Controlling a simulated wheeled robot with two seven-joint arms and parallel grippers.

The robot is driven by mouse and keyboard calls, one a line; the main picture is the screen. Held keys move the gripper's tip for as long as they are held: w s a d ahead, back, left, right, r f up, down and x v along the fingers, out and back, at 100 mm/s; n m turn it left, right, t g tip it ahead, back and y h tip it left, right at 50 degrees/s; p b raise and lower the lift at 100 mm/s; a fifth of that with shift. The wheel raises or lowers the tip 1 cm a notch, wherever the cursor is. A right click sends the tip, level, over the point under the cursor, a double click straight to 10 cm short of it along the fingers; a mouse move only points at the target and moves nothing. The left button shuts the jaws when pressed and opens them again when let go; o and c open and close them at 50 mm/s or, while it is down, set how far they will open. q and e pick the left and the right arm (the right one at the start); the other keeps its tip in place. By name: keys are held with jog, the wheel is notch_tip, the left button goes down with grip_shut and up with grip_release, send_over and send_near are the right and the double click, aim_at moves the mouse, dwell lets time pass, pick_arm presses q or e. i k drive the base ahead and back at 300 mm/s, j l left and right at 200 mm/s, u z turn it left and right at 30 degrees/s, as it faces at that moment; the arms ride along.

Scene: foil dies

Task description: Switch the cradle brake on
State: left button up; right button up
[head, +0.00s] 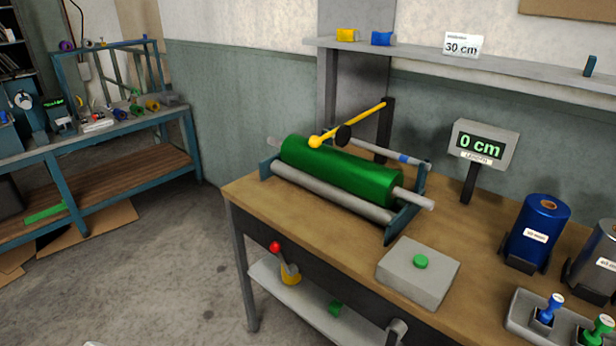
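A green foil roll (342,170) lies in a cradle with teal end plates (403,215) on the wooden workbench (250,191). A grey roller (330,192) runs along its front. A yellow arm (355,122) reaches from a dark post (385,125) to a yellow ball end (315,141) at the roll's top; a black disc (343,135) is beside it. A lever with a red knob (275,247) and yellow base (290,275) stands on the low front shelf, tilted left. I cannot tell which part is the brake. Neither gripper is in view.
A display (484,145) reads 0 cm. A grey box with a green button (421,262) sits at the bench front. Blue (538,228) and grey (595,262) rolls and a stamp tray (520,318) are at right.

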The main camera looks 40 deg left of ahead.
aim_at(281, 259)
jog(key=k+l+u, duration=0.1)
jog(key=u, duration=1.25)
